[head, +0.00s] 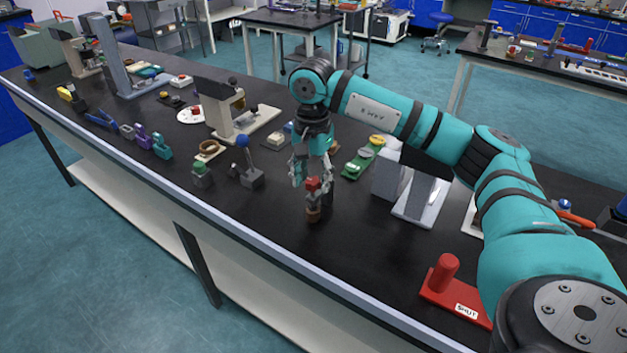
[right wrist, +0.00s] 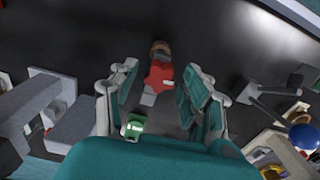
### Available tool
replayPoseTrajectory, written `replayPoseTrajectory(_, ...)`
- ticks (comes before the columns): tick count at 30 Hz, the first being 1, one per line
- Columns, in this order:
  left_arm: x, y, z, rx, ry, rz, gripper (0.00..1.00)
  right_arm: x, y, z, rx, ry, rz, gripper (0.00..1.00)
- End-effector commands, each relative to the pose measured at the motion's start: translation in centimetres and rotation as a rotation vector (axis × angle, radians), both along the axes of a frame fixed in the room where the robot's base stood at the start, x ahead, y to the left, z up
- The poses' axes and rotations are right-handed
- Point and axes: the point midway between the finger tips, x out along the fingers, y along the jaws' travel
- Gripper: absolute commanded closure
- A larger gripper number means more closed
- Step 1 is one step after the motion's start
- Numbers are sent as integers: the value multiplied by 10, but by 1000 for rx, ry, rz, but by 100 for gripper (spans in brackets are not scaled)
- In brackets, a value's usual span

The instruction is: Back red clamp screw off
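The red clamp screw (head: 313,184) is a red knob on top of a small upright clamp with a brown, rounded lower part (head: 313,214), near the front edge of the black bench. In the right wrist view the red knob (right wrist: 159,76) looks star-shaped, with a brown round part behind it. My right gripper (head: 312,173) points down over it. In the right wrist view the fingers of this gripper (right wrist: 159,82) are spread on either side of the knob, with gaps on both sides. It holds nothing. My left gripper is not in view.
A blue-knobbed device (head: 250,175) and a green-topped block (head: 202,174) stand to the left. A green device with a yellow top (head: 364,158) is close on the right. A red "SHUT" stand (head: 446,280) is at front right. Bench around the clamp's front is clear.

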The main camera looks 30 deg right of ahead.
Motion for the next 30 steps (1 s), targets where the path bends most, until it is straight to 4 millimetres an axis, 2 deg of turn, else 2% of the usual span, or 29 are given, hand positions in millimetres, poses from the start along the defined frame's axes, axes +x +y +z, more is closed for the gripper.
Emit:
replayPoseTrajectory(7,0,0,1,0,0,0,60,0,0,1,0,-2,-49,52)
replayPoseTrajectory(12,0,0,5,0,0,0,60,0,0,1,1,0,-287,52)
replayPoseTrajectory(19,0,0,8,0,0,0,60,1,0,1,0,-2,-465,52)
replayPoseTrajectory(24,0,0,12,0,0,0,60,1,0,2,-1,-2,-700,52)
replayPoseTrajectory(30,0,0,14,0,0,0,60,1,0,2,-1,-2,-855,52)
